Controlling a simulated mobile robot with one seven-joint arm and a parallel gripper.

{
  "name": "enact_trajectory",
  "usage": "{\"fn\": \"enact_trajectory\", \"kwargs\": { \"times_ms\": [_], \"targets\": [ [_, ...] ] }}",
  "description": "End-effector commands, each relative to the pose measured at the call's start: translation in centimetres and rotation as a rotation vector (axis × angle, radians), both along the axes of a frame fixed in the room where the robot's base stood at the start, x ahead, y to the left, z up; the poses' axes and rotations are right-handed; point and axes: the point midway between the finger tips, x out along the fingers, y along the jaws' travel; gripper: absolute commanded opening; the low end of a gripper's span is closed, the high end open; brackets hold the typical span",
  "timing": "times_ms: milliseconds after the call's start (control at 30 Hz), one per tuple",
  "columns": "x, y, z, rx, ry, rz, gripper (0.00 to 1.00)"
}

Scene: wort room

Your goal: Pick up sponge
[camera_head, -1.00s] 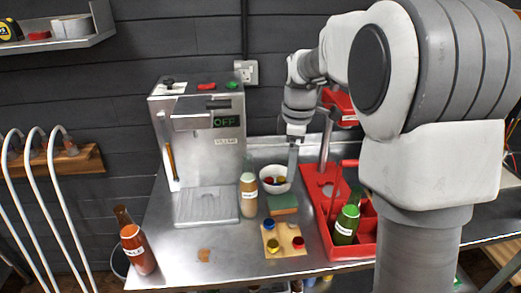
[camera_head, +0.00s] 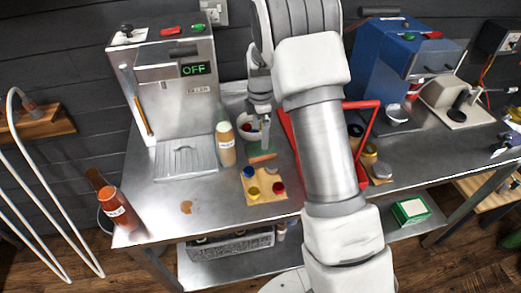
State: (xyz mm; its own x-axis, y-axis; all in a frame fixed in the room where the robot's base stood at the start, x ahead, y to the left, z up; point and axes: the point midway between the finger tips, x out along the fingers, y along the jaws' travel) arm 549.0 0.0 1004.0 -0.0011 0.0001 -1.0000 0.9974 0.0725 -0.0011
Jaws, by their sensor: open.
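The sponge (camera_head: 262,155) lies on the steel table, with a green top and a brownish-orange lower layer. It sits just behind the wooden board with caps and right of the pale bottle. My gripper (camera_head: 265,140) points down over the sponge, its fingers at or just above the green top. The fingers are open, and I cannot tell whether they touch or straddle the sponge. My arm hides part of the area to the right.
A pale bottle (camera_head: 226,146) stands close on the left. A wooden board (camera_head: 263,188) with several caps lies in front. A red-brown bottle (camera_head: 119,208) stands at the table's left corner.

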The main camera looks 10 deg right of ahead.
Motion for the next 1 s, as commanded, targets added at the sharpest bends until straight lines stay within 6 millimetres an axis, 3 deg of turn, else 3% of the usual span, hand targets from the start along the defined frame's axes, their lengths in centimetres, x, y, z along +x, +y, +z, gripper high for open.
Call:
{"fn": "enact_trajectory", "kwargs": {
  "times_ms": [267, 600, 867, 1000],
  "targets": [
    [0.0, -0.1, -2.1, -0.001, 0.001, -0.001, 1.00],
    [0.1, -0.1, -6.3, 0.000, 0.000, -0.002, 1.00],
    [0.1, -0.1, -6.4, 0.000, -0.002, -0.001, 1.00],
    [0.1, -0.1, -6.4, 0.000, -0.001, -0.001, 0.75]
  ]
}}
